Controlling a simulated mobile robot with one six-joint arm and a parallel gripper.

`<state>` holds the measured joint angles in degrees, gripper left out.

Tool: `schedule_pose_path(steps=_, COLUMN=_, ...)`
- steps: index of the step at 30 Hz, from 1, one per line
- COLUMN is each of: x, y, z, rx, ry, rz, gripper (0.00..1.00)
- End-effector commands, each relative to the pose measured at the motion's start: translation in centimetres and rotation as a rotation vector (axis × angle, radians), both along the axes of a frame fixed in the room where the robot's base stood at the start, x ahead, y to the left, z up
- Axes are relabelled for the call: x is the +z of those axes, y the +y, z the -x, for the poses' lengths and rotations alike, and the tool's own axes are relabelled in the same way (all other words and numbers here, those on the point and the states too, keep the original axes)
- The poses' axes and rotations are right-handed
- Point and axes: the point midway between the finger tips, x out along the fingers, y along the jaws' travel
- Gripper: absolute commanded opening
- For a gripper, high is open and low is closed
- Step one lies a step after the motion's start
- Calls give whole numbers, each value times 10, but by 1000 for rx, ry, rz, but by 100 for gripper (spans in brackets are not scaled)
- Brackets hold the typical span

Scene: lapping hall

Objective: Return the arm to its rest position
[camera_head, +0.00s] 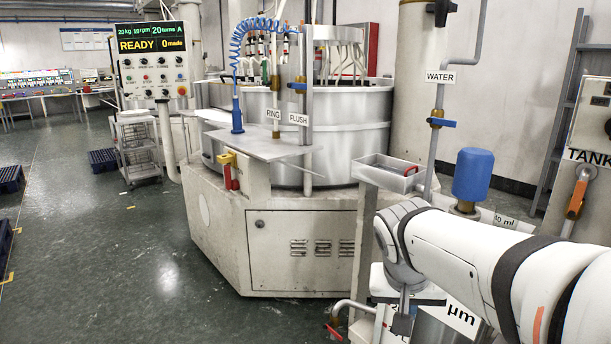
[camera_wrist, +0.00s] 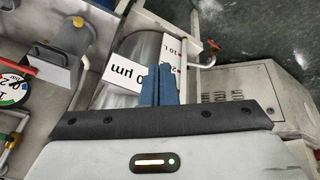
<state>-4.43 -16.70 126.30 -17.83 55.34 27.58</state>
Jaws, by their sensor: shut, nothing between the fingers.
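My gripper (camera_wrist: 159,72) shows in the wrist view as two blue fingers lying side by side, shut with nothing between them. Behind the fingers is a steel drum (camera_wrist: 118,92) with white labels, one reading "µm". In the head view my white arm reaches in from the right edge and bends down at its wrist. The gripper end (camera_head: 403,324) hangs low beside the "µm" label and is partly hidden and small there.
The lapping machine (camera_head: 300,245) stands left of my arm, with a small tray (camera_head: 392,178) and a blue canister (camera_head: 473,175) close by. A red-handled valve (camera_head: 334,331) sticks out low. A lever (camera_head: 577,195) is at the right.

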Motion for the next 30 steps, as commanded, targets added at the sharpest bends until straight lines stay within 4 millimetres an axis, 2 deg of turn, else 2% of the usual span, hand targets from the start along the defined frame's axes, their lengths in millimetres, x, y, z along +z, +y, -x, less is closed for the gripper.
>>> schedule_pose_path(steps=1, x=26, y=2, z=13, rx=27, ry=18, rz=-17, gripper=0)
schedule_pose_path(steps=7, x=56, y=13, z=57, rx=154, ry=76, rz=-88, gripper=0)
schedule_pose_path(steps=12, x=70, y=21, z=84, rx=235, ry=101, rz=-136, gripper=0)
schedule_pose_path(steps=18, x=73, y=24, z=98, rx=274, ry=108, rz=-162, gripper=0)
schedule_pose_path(steps=30, x=70, y=25, z=98, rx=279, ry=108, rz=-162, gripper=0)
